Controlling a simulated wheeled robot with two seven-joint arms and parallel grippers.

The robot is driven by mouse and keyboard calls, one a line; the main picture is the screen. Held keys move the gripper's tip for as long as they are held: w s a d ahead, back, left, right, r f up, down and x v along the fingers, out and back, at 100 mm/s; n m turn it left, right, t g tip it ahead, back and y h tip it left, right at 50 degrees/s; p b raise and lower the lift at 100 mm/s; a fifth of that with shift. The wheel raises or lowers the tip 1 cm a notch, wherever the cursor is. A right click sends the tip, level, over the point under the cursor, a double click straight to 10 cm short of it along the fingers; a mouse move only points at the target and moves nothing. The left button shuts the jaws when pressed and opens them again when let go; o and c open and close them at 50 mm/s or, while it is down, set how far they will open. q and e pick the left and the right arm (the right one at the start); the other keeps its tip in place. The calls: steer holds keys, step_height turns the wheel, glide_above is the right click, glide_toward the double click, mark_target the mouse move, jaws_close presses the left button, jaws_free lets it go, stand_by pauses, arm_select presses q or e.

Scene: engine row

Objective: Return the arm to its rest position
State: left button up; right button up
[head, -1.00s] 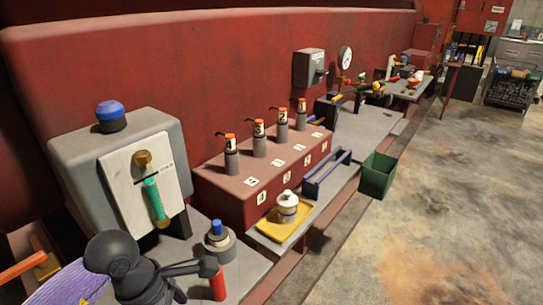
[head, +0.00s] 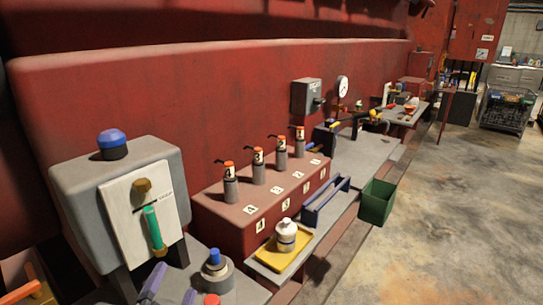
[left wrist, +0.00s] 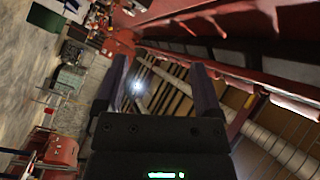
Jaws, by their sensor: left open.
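My left gripper (head: 173,279) shows only as two dark purple fingers at the bottom left edge of the head view. They point upward, stand apart and have nothing between them. In the left wrist view, the left gripper (left wrist: 160,78) is open and empty, with its fingers toward the ceiling and red structure. The rest of the left arm is below the head view. My right gripper is in neither view.
Close to the fingers are a grey unit with a blue button (head: 217,271) and a red-topped item (head: 211,299). A grey box (head: 113,172) stands behind. A yellow tray (head: 262,258) and green bin (head: 376,202) lie further right. The floor (head: 440,240) at right is clear.

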arm_select(q)
steer(key=s+f+n+g, duration=1)
steer(key=s+f+g, duration=0.5)
steer(key=s+f, duration=0.2)
steer(key=s+f+g+b, duration=0.1)
steer(key=s+f+b, duration=0.15)
steer(key=f, duration=1.75)
steer(key=s+a+f+g+b, duration=0.1)
steer(key=s+a+f, duration=0.2)
steer(key=s+f, duration=0.9)
steer(key=shift+s+f+g+y, duration=0.15)
steer(key=shift+s+g+y, duration=0.15)
steer(key=shift+s, duration=0.35)
